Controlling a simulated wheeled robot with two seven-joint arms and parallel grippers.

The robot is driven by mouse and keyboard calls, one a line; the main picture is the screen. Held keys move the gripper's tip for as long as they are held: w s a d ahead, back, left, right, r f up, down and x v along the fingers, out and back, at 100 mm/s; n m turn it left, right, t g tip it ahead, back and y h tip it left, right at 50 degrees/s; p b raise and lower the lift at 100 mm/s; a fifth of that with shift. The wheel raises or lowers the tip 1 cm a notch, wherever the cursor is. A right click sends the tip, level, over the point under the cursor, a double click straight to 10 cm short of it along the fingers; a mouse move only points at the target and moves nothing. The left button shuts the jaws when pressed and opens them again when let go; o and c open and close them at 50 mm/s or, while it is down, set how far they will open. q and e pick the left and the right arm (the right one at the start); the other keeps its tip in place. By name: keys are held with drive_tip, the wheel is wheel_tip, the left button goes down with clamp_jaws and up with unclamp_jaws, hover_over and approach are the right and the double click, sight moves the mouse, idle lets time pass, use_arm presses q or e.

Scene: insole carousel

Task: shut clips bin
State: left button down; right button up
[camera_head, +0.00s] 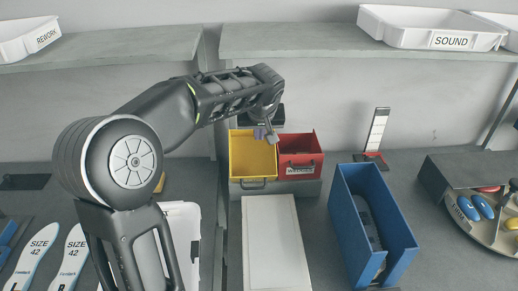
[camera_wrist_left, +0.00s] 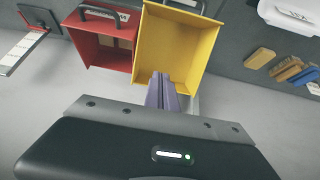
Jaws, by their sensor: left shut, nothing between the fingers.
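A yellow bin (camera_head: 253,158) stands on a grey block beside a red bin, with a handle at its front. I cannot read a label on it, so I cannot confirm that it is the clips bin. Its open top shows in the head view and its yellow inside in the left wrist view (camera_wrist_left: 178,40). My left gripper (camera_head: 266,136) is shut and empty, with purple fingers, at the back right part of the yellow bin. In the left wrist view the fingers (camera_wrist_left: 161,88) overlap the bin's edge; I cannot tell whether they touch. My right gripper is not in view.
The red bin (camera_head: 300,160), labelled and handled, adjoins the yellow one on the right. A white board (camera_head: 273,240) lies in front. A blue open box (camera_head: 345,215) stands right of it. A shelf (camera_head: 330,42) with a SOUND tray (camera_head: 410,25) runs above.

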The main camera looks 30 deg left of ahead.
use_arm(q)
approach(257, 152)
drive_tip(key=x, duration=0.6)
drive_tip(key=shift+w+a+f+b, duration=0.1)
drive_tip(key=shift+w+f+b, duration=0.1)
drive_tip(key=shift+f+b, duration=0.15)
drive_tip(key=shift+a, duration=0.1)
